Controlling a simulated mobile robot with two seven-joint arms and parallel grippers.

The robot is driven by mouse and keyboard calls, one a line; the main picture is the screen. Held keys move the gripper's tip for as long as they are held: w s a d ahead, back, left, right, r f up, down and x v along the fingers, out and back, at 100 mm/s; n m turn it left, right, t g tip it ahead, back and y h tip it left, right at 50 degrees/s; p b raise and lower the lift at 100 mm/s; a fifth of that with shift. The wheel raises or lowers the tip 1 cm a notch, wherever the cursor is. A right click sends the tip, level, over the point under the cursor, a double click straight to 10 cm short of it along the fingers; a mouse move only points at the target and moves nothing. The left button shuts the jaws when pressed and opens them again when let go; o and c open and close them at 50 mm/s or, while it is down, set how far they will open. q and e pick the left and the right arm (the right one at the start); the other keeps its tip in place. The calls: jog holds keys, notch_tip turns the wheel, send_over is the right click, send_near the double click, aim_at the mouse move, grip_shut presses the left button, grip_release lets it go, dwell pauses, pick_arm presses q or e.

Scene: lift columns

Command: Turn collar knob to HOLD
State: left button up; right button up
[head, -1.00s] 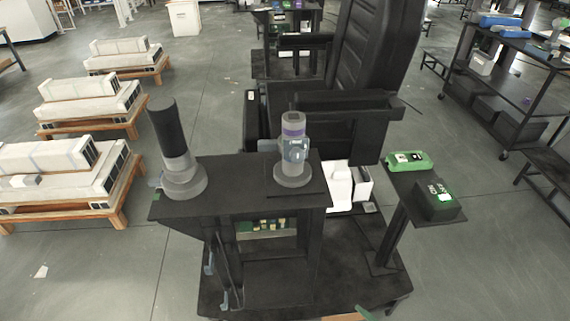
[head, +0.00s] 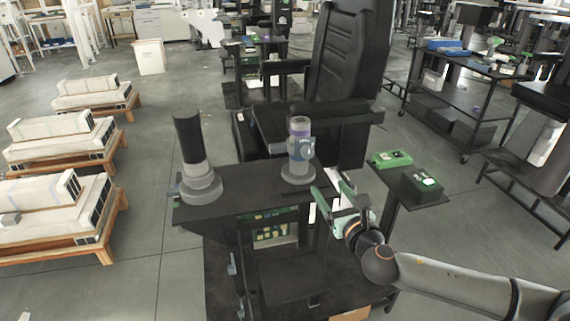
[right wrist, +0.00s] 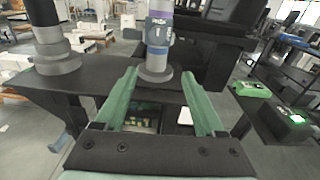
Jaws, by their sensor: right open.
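The collar knob (head: 301,148) is a blue-grey ring with a small label on a grey upright column with a purple band (head: 300,127). The column stands on a round grey base (head: 298,174) on a black bench (head: 245,205). In the right wrist view the collar (right wrist: 159,30) is near the top, beyond the fingers. My right gripper (head: 325,190) has green fingers, open and empty, just right of the column's base. In the right wrist view the gripper (right wrist: 165,95) points at the column, with a gap between. The label is too small to read surely. My left gripper is not in view.
A second, black-topped column (head: 190,145) stands on the bench's left. A side stand at right holds a green box (head: 391,159) and a black box (head: 422,185). A black seat (head: 350,75) rises behind. Pallets with white blocks (head: 60,140) lie left; floor between is clear.

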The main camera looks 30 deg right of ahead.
aim_at(309, 154)
jog(key=shift+n+t, duration=0.4)
jog(key=shift+n, duration=0.4)
jog(key=w, duration=0.4)
jog(key=w+d+r, duration=0.1)
jog(key=w, duration=0.3)
jog(key=w+r, duration=0.1)
jog(key=w, duration=0.3)
jog(key=shift+w+d+r, duration=0.1)
jog(key=shift+w+d, duration=0.25)
grip_shut()
